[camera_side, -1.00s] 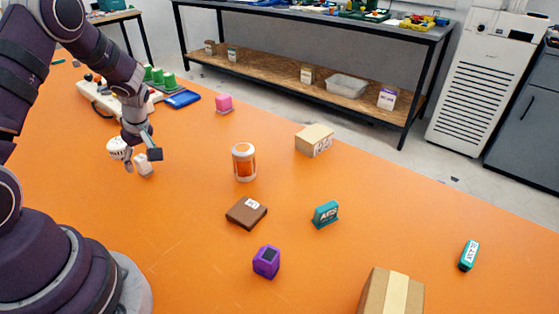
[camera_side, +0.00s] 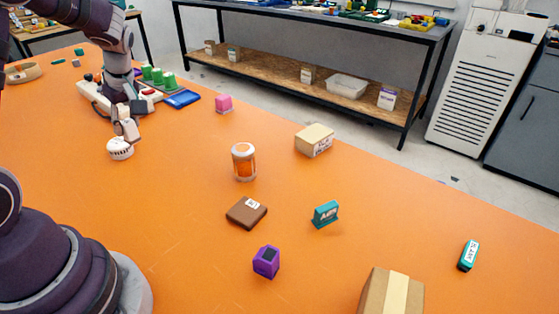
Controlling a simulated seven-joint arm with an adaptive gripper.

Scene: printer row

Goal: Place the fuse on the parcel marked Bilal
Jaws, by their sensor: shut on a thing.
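My gripper (camera_side: 127,124) is at the left, just above and behind a white round ribbed object (camera_side: 120,148) on the orange table. It is shut on a small pale block (camera_side: 130,129), partly hidden by the fingers; I cannot tell for sure that it is the fuse. Labelled box-like things stand on the table: a tan box (camera_side: 314,140), a flat brown box (camera_side: 246,212), a teal block (camera_side: 326,214) and a small teal item (camera_side: 469,255). Their labels are too small to read surely, so I cannot tell which is marked Bilal.
A white switch strip (camera_side: 95,98), green cylinders (camera_side: 158,76) and a blue tray (camera_side: 182,98) crowd behind my gripper.

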